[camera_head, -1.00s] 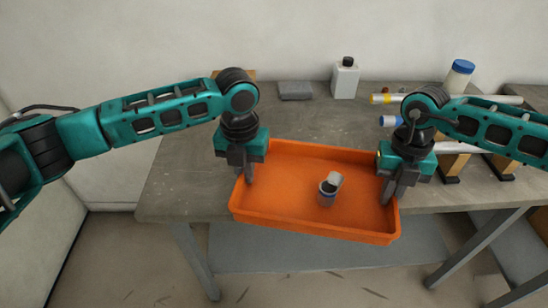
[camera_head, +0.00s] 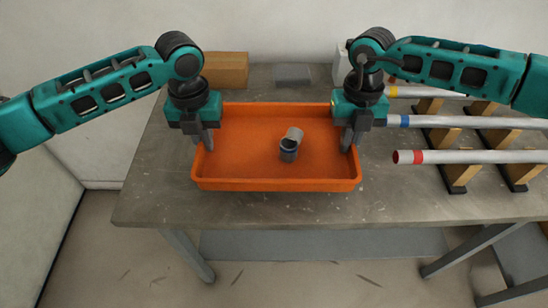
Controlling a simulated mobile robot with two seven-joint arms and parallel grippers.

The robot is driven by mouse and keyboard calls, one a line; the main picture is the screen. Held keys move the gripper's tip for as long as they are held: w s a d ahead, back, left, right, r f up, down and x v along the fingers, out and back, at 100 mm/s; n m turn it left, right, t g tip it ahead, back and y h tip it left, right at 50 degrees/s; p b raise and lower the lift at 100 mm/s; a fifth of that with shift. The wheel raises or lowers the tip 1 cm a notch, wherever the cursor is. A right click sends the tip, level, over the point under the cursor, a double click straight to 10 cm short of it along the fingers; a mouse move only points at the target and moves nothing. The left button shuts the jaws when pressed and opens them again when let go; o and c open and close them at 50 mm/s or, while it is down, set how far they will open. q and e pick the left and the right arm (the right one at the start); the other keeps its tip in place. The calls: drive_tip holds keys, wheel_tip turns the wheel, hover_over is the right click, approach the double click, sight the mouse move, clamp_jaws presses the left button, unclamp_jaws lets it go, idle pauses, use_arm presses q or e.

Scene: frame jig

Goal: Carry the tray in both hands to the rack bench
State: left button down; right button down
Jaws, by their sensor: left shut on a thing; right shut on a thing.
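The orange tray (camera_head: 275,184) is in the middle of the head view, over the left part of the grey bench (camera_head: 270,210). I cannot tell whether its base touches the bench top. My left gripper (camera_head: 205,142) is shut on the tray's left wall. My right gripper (camera_head: 347,142) is shut on its right wall. Inside the tray a small grey cup-like part with a dark blue band (camera_head: 288,155) stands, with a light grey piece (camera_head: 294,134) tilted on or against it. The tray looks about level.
Pipes with red (camera_head: 417,157), blue (camera_head: 404,121) and yellow bands lie on wooden supports (camera_head: 453,172) at the right, close to the tray. A cardboard-coloured box (camera_head: 225,70) and a grey flat block (camera_head: 292,74) are at the back. Bare bench shows in front and at the left.

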use_arm(q)
drive_tip(key=shift+w+a, duration=0.2)
use_arm(e)
drive_tip(key=shift+w, duration=0.4)
use_arm(q)
drive_tip(key=shift+r, duration=0.1)
use_arm(e)
drive_tip(key=shift+r, duration=0.1)
use_arm(q)
drive_tip(key=shift+f, duration=0.2)
use_arm(e)
drive_tip(key=shift+f, duration=0.2)
